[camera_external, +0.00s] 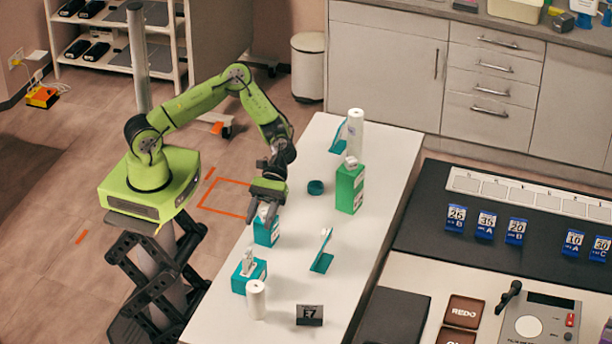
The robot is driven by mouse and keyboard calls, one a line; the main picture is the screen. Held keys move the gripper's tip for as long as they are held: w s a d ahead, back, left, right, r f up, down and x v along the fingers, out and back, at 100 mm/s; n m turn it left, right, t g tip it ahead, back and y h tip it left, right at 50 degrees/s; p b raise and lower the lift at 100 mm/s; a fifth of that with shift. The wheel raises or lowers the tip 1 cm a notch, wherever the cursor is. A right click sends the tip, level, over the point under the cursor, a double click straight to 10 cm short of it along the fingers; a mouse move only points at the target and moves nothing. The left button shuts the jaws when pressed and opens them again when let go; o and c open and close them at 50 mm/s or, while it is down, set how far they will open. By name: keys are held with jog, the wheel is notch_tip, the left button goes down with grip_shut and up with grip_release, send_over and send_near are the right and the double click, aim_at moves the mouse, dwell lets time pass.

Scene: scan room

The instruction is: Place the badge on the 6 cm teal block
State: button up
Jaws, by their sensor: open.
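My gripper (262,222) points down, open, at the left edge of the white table (308,272). Its fingers are over or just in front of a teal block (267,235), with a small pale thing at its top, partly hidden. A lower teal block (241,286) bears a greyish-white object. I cannot tell which block is the 6 cm one. No badge is clearly recognisable on the table; several blue number tags (486,225) stand on the dark counter at right.
A teal round lid or dish (315,187), teal stands holding slim white items (322,262) (337,146), white rolls (355,130) (256,300) and a black E7 sign (309,315) stand on the table. The table's right side is clear.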

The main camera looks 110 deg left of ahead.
jog(key=s+a+r+m+t+y, duration=0.2)
jog(key=s+a+r+m+y, duration=0.2)
jog(key=s, duration=0.4)
jog(key=s+a+r+m+t+y, duration=0.1)
jog(key=s+a+r+m+y, duration=0.3)
jog(key=s+r+m, duration=0.2)
jog(key=s+a+r+m+t+y, duration=0.2)
jog(key=s+a+r+m+y, duration=0.2)
jog(key=s+m, duration=0.4)
jog(key=s+r, duration=0.1)
jog(key=s, duration=0.2)
jog(key=shift+s+r+t+y, duration=0.3)
jog(key=shift+s+y, duration=0.1)
